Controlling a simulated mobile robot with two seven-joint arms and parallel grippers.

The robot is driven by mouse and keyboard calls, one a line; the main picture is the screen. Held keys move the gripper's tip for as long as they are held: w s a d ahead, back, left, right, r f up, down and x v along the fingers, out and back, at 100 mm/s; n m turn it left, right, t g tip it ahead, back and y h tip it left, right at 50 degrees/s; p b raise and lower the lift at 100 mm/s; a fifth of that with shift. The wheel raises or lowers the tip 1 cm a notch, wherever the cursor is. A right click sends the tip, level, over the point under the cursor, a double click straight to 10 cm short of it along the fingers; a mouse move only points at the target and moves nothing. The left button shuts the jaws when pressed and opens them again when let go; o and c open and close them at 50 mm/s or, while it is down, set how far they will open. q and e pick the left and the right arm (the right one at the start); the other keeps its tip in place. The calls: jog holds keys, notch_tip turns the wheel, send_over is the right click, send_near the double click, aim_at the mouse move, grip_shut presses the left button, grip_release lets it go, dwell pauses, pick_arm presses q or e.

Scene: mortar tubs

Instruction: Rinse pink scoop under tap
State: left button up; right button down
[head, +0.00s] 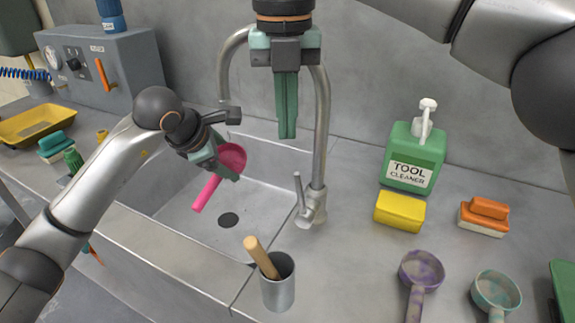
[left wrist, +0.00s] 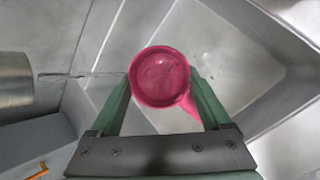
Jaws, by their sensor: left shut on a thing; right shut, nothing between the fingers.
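The pink scoop (head: 206,190) is in my left gripper (head: 222,168), which is shut on its cup and holds it over the sink basin (head: 265,195). Its handle slants down to the left in the head view. In the left wrist view the scoop's round cup (left wrist: 160,77) faces the camera between the fingers, with a little of the handle showing at lower right. The tap (head: 321,110) arches over the basin, its spout (head: 232,114) just above and near the scoop. I cannot tell whether water runs. My right gripper (head: 287,135) is shut and empty, in front of the tap's arch.
A metal cup (head: 279,290) with a wooden handle stands at the sink's front edge. Right of the tap are a green cleaner bottle (head: 412,150), a yellow sponge (head: 400,211), an orange brush (head: 484,217) and two stained scoops (head: 420,270). A grey control box (head: 125,70) stands at left.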

jog(key=m, duration=0.6)
jog(key=m+y, duration=0.2)
jog(key=m, duration=1.3)
send_over(302, 199)
jog(key=a, duration=0.2)
notch_tip(302, 199, down, 9)
jog(key=shift+w+a+r, duration=0.2)
jog(key=shift+w, duration=0.25)
